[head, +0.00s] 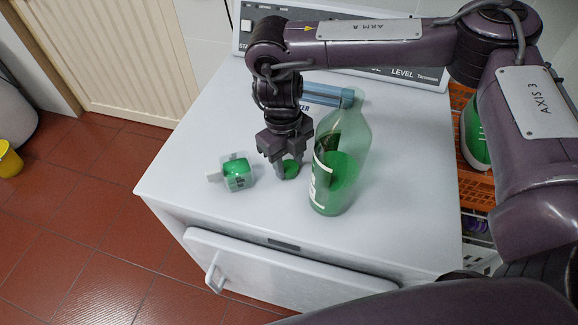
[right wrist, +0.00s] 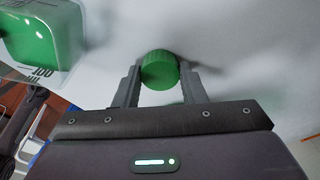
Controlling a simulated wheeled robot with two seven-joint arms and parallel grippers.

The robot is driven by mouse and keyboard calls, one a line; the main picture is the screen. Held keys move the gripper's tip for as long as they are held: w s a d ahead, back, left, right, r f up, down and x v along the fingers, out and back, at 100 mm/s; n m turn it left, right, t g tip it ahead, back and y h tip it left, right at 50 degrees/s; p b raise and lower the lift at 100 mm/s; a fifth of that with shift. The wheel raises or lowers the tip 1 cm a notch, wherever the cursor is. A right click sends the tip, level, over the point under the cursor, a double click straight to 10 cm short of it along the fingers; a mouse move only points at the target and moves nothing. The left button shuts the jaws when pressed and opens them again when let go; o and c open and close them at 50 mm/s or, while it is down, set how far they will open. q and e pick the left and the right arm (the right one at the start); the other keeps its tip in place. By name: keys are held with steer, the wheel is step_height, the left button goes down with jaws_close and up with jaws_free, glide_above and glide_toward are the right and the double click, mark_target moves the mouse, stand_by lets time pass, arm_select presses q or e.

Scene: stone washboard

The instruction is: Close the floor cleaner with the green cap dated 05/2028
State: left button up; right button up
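A green cap (head: 291,168) is on or just above the white top, left of a clear bottle of green liquid (head: 337,170). My right gripper (head: 286,165) points down at the cap. In the right wrist view, the green cap (right wrist: 160,70) sits between the fingertips (right wrist: 161,78), which appear to touch it on both sides. No date is readable on it. The bottle stands upright just right of the gripper; its mouth is hard to make out. My left gripper is not in view.
A clear measuring cup with green liquid (head: 237,172) stands left of the gripper. A blue object (head: 325,95) lies behind the bottle. The white appliance top (head: 195,150) has free room at its left and front. An orange crate (head: 475,190) holding another bottle (head: 474,135) stands at the right.

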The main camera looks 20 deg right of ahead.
mark_target(288, 165)
steer(key=shift+c, duration=0.7)
steer(key=shift+r, duration=0.1)
step_height(288, 165, up, 20)
steer(key=shift+f+p, duration=0.1)
steer(key=shift+p, duration=0.6)
steer(key=shift+c, duration=0.2)
steer(key=shift+w, duration=0.1)
